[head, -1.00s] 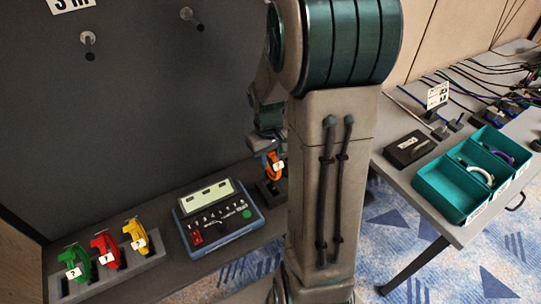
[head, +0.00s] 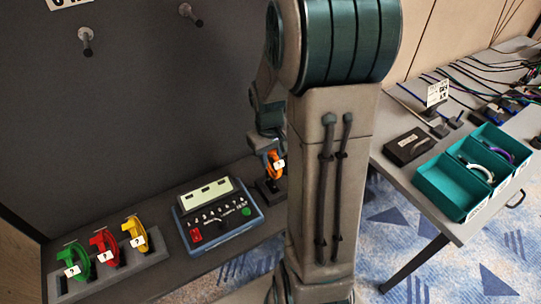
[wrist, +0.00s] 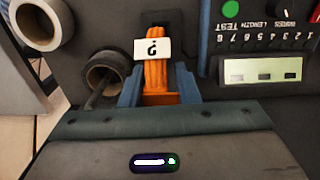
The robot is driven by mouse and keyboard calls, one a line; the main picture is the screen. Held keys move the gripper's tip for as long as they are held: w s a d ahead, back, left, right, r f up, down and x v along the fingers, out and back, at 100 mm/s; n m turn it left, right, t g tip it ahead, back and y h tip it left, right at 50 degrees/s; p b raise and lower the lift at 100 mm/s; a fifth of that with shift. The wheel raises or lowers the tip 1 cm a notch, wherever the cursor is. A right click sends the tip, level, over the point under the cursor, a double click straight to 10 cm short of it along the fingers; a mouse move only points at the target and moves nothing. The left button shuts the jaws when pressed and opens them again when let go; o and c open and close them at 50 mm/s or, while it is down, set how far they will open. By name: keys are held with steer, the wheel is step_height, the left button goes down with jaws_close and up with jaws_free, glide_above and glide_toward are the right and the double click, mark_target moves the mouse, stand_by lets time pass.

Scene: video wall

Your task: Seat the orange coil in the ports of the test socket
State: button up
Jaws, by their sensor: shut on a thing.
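The orange coil (head: 273,165), with a white "?" tag, stands upright at the black test socket (head: 270,187), right of the tester. My gripper (head: 268,149) is at its top, partly hidden by my arm. In the wrist view my gripper's blue-grey fingers (wrist: 158,92) are shut on the orange coil (wrist: 157,75), one on each side. The coil's far end meets the dark socket (wrist: 172,20). I cannot tell how deep its ends sit in the ports. The tester (head: 217,214) has a light display, a red button and a green light.
Green (head: 73,262), red (head: 104,246) and yellow (head: 134,231) coils stand in a grey rack (head: 125,268) at left. Grey pegs (head: 85,38) stick out of the dark wall. A teal bin (head: 440,190) is on the right table. Hollow cylinders (wrist: 107,74) show beside the socket in the wrist view.

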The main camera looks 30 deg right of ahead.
mark_target(272, 171)
steer(key=shift+f+b, duration=0.4)
steer(key=shift+f, duration=0.05)
stand_by(0.6)
steer(key=shift+f+b, duration=0.3)
steer(key=shift+f, duration=0.25)
stand_by(0.4)
steer(key=shift+f+b, duration=0.35)
steer(key=shift+b, duration=0.05)
steer(key=shift+f, duration=0.1)
stand_by(0.3)
steer(key=shift+f+b, duration=0.45)
steer(key=shift+f, duration=0.25)
stand_by(0.3)
steer(key=shift+f+b, duration=0.25)
steer(key=shift+b, duration=0.1)
